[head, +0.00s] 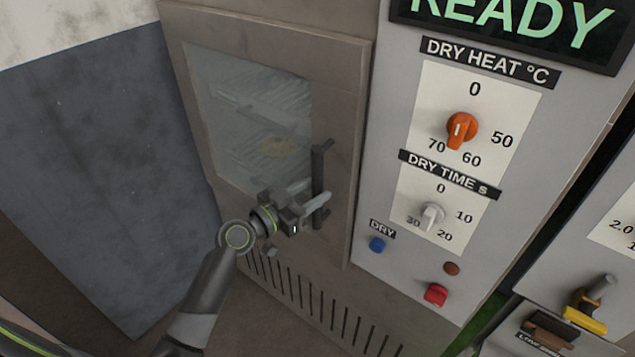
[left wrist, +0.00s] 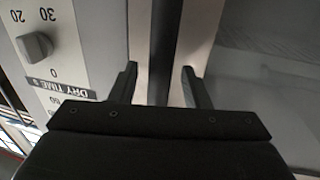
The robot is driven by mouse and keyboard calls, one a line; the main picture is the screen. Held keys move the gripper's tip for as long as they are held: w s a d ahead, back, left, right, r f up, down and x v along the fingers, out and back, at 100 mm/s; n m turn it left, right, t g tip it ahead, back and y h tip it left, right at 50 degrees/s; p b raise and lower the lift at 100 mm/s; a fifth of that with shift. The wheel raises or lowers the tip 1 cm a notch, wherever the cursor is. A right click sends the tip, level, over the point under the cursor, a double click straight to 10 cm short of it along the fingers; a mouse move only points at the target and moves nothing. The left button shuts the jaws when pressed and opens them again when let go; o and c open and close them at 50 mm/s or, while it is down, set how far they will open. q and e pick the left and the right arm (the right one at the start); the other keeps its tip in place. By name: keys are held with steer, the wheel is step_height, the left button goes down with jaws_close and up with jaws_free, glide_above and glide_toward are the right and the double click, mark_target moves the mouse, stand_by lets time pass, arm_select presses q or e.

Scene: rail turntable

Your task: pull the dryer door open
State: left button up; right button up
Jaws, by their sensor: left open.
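The dryer door (head: 338,100) is a brown-grey framed panel with a glass window (head: 245,110), and it looks shut. A dark vertical bar handle (head: 319,165) stands on the door's right side. My left gripper (head: 316,199) is at the lower part of the handle, with its fingers open. In the left wrist view the handle (left wrist: 164,45) runs up between the two open fingers (left wrist: 158,85), with a gap visible on each side. My right gripper is in neither view.
Right of the door is a control panel (head: 390,120) with an orange heat knob (head: 461,130), a grey time knob (head: 431,216), a blue button (head: 377,245) and a red button (head: 436,294). A vent grille (head: 325,310) lies below the door. A dark grey panel (head: 100,150) stands at left.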

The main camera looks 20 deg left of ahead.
arm_select(q)
steer(key=shift+x, duration=1)
jaws_close()
